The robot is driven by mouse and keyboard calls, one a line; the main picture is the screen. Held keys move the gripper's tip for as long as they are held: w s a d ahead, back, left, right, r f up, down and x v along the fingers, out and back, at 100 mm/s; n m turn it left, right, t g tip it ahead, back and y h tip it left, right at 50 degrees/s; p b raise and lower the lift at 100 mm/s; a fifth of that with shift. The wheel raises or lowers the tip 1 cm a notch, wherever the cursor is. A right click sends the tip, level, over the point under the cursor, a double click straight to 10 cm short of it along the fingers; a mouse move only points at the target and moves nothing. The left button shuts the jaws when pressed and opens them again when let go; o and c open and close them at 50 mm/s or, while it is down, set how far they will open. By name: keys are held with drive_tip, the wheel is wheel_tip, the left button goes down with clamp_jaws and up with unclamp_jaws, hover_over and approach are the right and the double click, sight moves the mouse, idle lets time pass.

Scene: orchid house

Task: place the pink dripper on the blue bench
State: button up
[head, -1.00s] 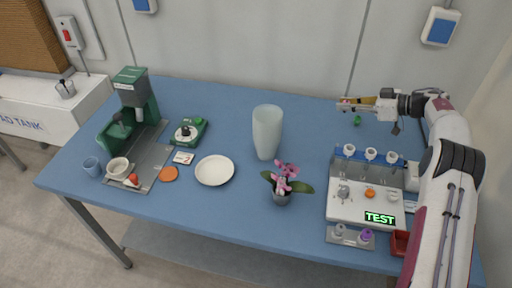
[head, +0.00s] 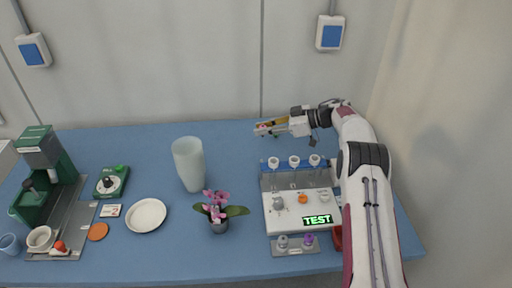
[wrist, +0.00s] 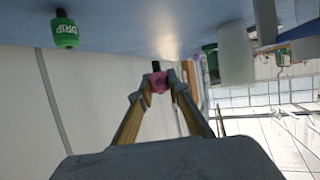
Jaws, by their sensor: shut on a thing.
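The pink dripper (wrist: 159,82) is between the fingertips of my gripper (wrist: 160,84) in the wrist view, with a black end pointing towards the bench. My gripper is shut on it. In the head view my gripper (head: 262,129) is over the back right part of the blue bench (head: 235,151), and the dripper is too small there to make out well. I cannot tell whether it touches the bench. The wrist view is upside down, with the bench top (wrist: 120,18) along its upper edge.
A green dripper (wrist: 66,34) marked DRIP is beside my gripper. A tall pale vase (head: 189,165) stands to the left, with a pink orchid (head: 217,208) in front. A test station (head: 290,215) stands before my gripper. The back wall is close behind.

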sight(263, 152)
drive_tip(key=shift+f, duration=1.85)
drive_tip(key=shift+f, duration=1.9)
drive_tip(key=shift+f, duration=0.15)
drive_tip(key=o, duration=0.8)
drive_tip(key=shift+r, duration=0.2)
drive_tip(key=shift+v, duration=3.75)
